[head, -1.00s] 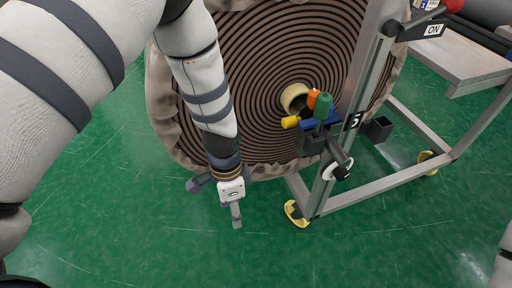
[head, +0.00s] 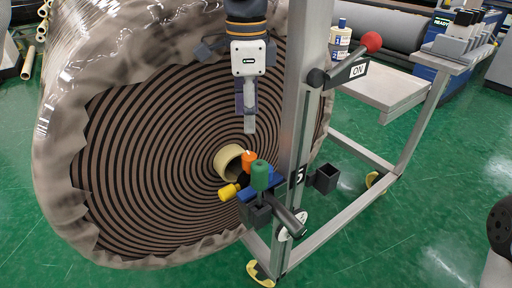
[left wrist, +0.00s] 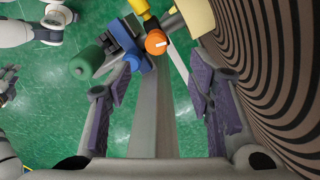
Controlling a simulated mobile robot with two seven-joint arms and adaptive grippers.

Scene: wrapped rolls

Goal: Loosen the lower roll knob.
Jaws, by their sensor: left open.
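A cluster of knobs sits on a blue block in front of the roll's core: an orange knob (head: 249,160), a green knob (head: 260,175) and a yellow knob (head: 229,192). In the left wrist view, the orange knob (left wrist: 156,42), the green knob (left wrist: 87,62) and part of the yellow knob (left wrist: 139,6) lie beyond my fingers. Which one is the lower roll knob I cannot tell. My left gripper (head: 247,115) points down above the cluster, apart from it. It is open and empty, its purple-padded fingers (left wrist: 160,80) spread wide in the left wrist view.
The big wrapped roll (head: 150,140) stands behind the knobs. A grey metal post (head: 294,130) rises close to the gripper's right. A lever with a red ball (head: 371,42) juts from it near an ON label. Green floor (head: 430,200) is open at the right.

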